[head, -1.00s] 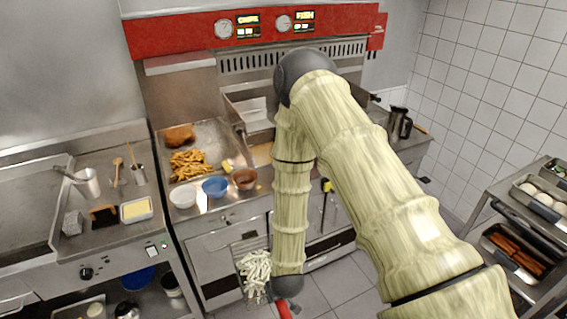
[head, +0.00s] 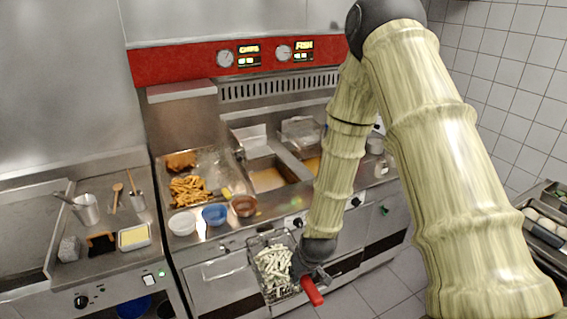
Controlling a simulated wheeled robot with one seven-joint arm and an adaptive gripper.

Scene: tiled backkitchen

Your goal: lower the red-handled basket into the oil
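The red-handled basket is a wire basket (head: 262,284) filled with pale, uncooked chips (head: 273,262). It hangs in the air in front of the fryer's front edge, below counter height. Its red handle (head: 313,292) points toward me. My gripper (head: 308,274) is shut on the basket at the handle end; its fingers are small and partly hidden. The oil (head: 267,179) shows amber in the left fryer well, behind and above the basket. A second well (head: 313,164) to its right is partly hidden by my arm.
On the steel counter left of the wells lie fried chips (head: 189,189) and a fried piece (head: 180,161). White (head: 182,223), blue (head: 214,215) and brown (head: 243,206) bowls stand along the front edge. A rack (head: 540,225) stands at the right.

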